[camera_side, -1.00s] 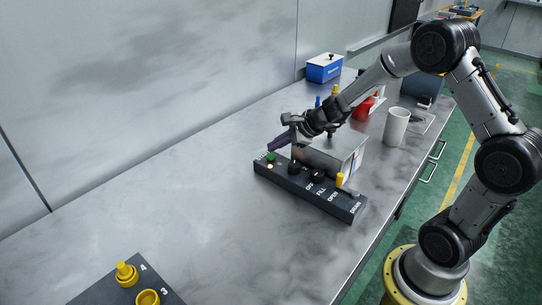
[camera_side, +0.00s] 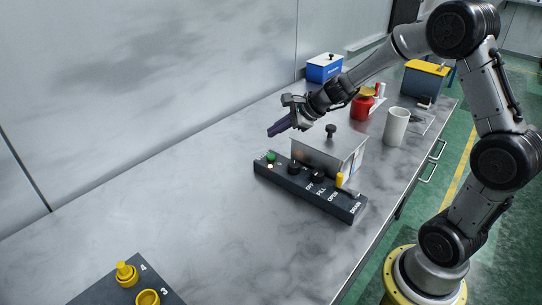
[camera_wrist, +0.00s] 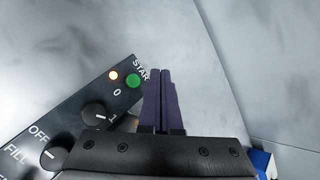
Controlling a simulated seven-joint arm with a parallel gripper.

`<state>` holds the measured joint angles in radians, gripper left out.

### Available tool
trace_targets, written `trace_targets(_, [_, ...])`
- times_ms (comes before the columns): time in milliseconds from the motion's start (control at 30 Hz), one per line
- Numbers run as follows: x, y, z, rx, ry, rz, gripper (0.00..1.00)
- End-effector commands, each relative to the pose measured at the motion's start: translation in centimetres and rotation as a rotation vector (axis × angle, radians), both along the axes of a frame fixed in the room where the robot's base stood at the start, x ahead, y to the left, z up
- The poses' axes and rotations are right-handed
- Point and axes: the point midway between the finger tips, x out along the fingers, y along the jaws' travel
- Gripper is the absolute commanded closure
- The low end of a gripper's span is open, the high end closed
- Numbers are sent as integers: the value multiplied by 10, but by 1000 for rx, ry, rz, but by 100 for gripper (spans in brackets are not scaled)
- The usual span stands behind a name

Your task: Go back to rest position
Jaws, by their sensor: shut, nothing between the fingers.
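My gripper (camera_side: 272,133) is shut and empty, its purple fingers together. In the side view it hangs in the air above the far left end of the black control panel (camera_side: 312,195). In the wrist view the closed fingers (camera_wrist: 162,72) point past the panel's START end. The green button (camera_wrist: 133,82) and a lit lamp (camera_wrist: 113,75) sit just left of the fingers, apart from them. A black knob (camera_wrist: 99,116) marked 0 and 1 is below them.
A metal box (camera_side: 330,154) with a black lid knob stands behind the panel. A white cup (camera_side: 396,127), a red container (camera_side: 362,107) and a blue box (camera_side: 324,68) are farther back. A plate with yellow pieces (camera_side: 126,273) lies at front left. The table's middle is clear.

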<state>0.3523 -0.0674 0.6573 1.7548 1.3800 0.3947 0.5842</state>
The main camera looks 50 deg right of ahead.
Motion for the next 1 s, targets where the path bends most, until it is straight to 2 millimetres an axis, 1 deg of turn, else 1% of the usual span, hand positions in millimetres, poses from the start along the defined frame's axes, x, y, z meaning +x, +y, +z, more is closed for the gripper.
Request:
trace_targets(267, [0, 0, 0, 0, -1, -1, 100])
trace_targets(333, [1, 4, 2, -2, -5, 9, 100])
trace_targets(367, [2, 7, 6, -4, -13, 16, 100])
trace_targets(467, [5, 21, 37, -26, -71, 47, 100])
trace_targets(533, [-1, 40, 71, -65, -127, 103, 100])
trace_targets(567, [-8, 51, 86, -94, -151, 147, 100])
trace_targets(600, [-20, 67, 105, -143, -182, 218, 100])
trace_targets(667, [-44, 91, 130, -237, -225, 347, 100])
trace_targets(700, [-65, 106, 143, -312, -249, 443, 100])
trace_targets(767, [-99, 125, 156, -439, -281, 600, 100])
trace_targets(800, [-122, 135, 161, -526, -294, 701, 100])
trace_targets(833, [-139, 140, 162, -593, -302, 776, 100])
trace_targets(867, [-156, 144, 162, -660, -305, 847, 100])
trace_targets(900, [-178, 147, 160, -750, -306, 943, 100])
trace_targets(967, [-209, 146, 153, -886, -295, 1079, 100])
trace_targets(1000, [-228, 143, 146, -973, -278, 1165, 100])
